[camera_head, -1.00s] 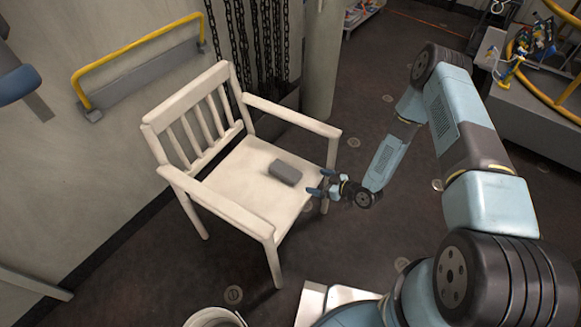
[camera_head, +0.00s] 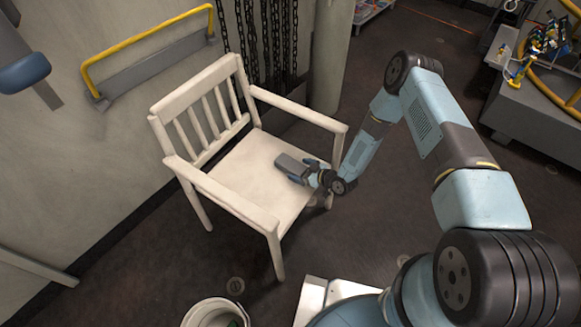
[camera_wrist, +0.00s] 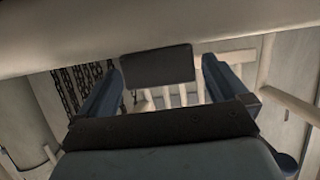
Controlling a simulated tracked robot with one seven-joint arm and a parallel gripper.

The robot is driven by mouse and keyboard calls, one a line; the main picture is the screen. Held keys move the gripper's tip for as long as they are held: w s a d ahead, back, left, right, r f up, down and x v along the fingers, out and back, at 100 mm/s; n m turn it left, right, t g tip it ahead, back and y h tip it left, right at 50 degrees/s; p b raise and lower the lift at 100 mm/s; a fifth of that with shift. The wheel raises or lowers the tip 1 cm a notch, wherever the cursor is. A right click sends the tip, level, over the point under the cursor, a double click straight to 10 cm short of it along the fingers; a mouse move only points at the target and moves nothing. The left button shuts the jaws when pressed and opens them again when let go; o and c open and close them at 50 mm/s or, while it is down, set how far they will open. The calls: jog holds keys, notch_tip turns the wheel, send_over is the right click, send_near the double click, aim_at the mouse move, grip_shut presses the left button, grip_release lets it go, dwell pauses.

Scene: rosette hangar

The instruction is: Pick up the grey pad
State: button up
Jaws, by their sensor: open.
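The grey pad (camera_head: 290,166) is a small dark grey block lying on the seat of the white wooden chair (camera_head: 243,172), near the seat's right side. My gripper (camera_head: 307,171) is at the pad's right end, under the chair's right armrest, with its fingers reaching along the pad. In the wrist view the pad (camera_wrist: 158,64) shows ahead, between the two blue fingers (camera_wrist: 158,85). The pad's near end is partly hidden by my gripper in the head view.
The chair's right armrest (camera_head: 300,107) is close above my gripper; it crosses the top of the wrist view (camera_wrist: 75,35). A yellow rail (camera_head: 150,42) is on the wall behind. A white bucket (camera_head: 214,308) stands at the front.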

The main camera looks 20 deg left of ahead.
aim_at(291, 166)
jog(key=shift+x, duration=1.35)
jog(key=shift+r, duration=0.1)
jog(key=c, duration=1)
jog(key=shift+c, duration=0.2)
